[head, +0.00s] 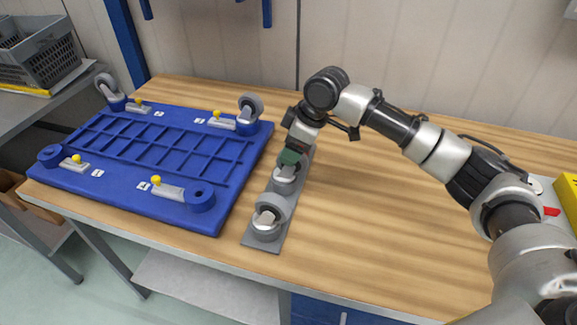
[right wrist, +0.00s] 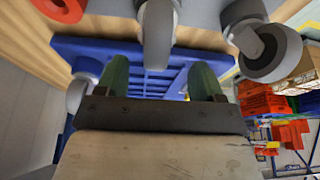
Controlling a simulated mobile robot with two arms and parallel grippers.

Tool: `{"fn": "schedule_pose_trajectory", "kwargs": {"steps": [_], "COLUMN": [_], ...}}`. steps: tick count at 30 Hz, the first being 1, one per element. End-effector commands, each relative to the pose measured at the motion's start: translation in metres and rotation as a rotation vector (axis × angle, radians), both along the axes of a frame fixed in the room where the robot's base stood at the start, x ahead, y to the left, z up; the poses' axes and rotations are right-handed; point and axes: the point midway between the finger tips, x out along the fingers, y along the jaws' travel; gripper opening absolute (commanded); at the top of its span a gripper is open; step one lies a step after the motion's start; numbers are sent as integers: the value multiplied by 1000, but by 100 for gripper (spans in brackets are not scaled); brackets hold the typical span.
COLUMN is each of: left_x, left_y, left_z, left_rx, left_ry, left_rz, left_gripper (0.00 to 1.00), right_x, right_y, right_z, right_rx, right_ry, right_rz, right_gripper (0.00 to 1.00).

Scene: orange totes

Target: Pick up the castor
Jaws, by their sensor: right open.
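A grey strip plate (head: 250,238) on the wooden table holds grey castors. The near castor (head: 268,220) stands at its front end. Another castor (head: 284,182) stands behind it, directly below my right gripper (head: 290,158), whose green fingers partly hide it. In the right wrist view the two green fingers of my right gripper (right wrist: 160,75) are apart. A castor wheel (right wrist: 158,38) shows in line with the gap between them; I cannot tell whether the fingers touch it. A second castor (right wrist: 256,45) is to the right there. My left gripper is not in view.
A blue dolly (head: 150,205) lies left of the plate, with castors on its two far corners and round empty seats at the near ones. Yellow-knobbed clamps sit on it. The table right of the plate is clear. A grey crate (head: 38,60) stands far left.

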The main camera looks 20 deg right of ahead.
Motion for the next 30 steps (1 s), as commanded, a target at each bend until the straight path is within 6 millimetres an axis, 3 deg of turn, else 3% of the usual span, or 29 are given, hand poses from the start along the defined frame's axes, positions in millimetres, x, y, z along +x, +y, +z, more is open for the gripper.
{"fn": "schedule_pose_trajectory", "kwargs": {"steps": [9, 17, 30], "left_x": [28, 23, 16], "left_y": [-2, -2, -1], "left_z": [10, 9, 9], "left_rx": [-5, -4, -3], "left_ry": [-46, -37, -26], "left_rz": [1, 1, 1], "left_gripper": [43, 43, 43], "right_x": [13, 13, 13], "right_y": [12, 13, 13], "right_z": [-38, -41, -41], "right_rx": [0, -1, -1], "right_ry": [1, 1, 1], "right_rz": [0, 0, 0], "right_gripper": [68, 68, 2]}}
